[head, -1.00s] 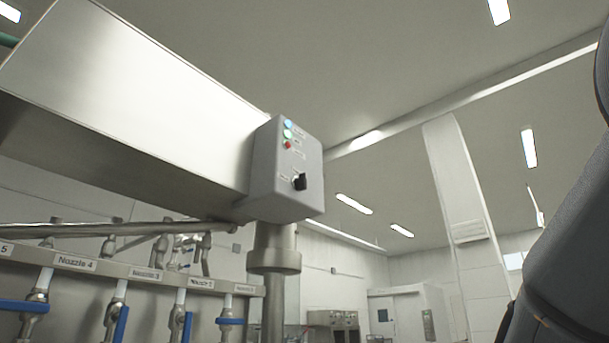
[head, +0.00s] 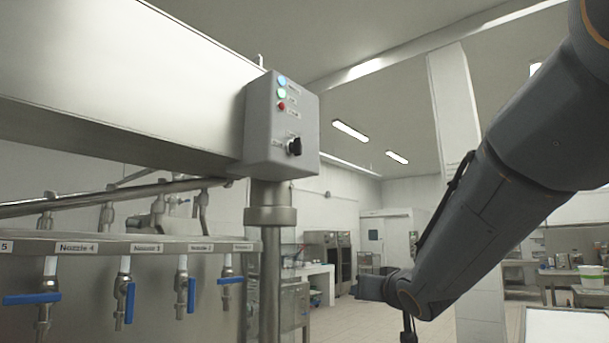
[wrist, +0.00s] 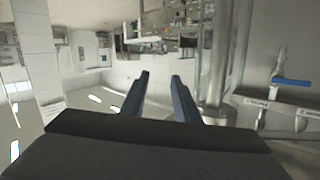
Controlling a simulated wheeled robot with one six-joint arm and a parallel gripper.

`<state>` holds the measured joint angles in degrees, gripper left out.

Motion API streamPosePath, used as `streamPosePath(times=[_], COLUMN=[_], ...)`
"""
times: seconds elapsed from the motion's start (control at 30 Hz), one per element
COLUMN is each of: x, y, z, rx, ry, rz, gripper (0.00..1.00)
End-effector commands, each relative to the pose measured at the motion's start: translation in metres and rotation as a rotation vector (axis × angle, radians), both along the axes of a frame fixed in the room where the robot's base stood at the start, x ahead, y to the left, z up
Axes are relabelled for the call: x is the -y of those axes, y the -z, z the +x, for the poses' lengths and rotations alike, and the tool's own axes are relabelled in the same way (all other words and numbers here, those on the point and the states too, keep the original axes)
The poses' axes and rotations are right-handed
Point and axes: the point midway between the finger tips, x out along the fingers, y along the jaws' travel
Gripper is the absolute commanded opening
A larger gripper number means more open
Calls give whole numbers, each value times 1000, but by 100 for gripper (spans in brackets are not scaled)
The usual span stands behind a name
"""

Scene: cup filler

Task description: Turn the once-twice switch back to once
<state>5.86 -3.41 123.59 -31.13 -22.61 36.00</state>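The once-twice switch (head: 294,146) is a black rotary knob low on the front of a grey control box (head: 268,148). The box also carries a blue, a green and a red button above the knob. The labels by the knob are too small to read, so its setting cannot be told. In the wrist view my gripper (wrist: 160,78) shows two dark blue fingers, spread apart with nothing between them. The gripper is open and well away from the switch. The switch does not show clearly in the wrist view, which appears upside down.
The box sits on a steel post (head: 270,245) at the end of a large steel tank (head: 110,85). A row of labelled nozzles with blue valve handles (head: 185,290) hangs left of the post. Open floor lies to the right, with counters (head: 575,275) farther back.

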Motion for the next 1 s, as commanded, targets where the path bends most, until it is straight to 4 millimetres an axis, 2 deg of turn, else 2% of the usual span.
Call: streamPosePath(times=[0.03, 0.13, 0.2, 0.3, 0.4, 0.5, 0.63, 0.77, 1.0], x=[-5, -23, -39, -61, -79, -91, -100, -110, -135], y=[-45, -130, -184, -245, -284, -305, -317, -323, -337], z=[7, 7, -2, -23, -46, -63, -71, -65, -40], rx=[100, 282, 389, 498, 559, 585, 595, 595, 595], ry=[-40, -154, -252, -394, -515, -597, -647, -656, -656], rz=[18, 56, 77, 96, 103, 104, 105, 107, 106], gripper=[28, 28, 28, 28, 28, 28, 28, 28, 28])
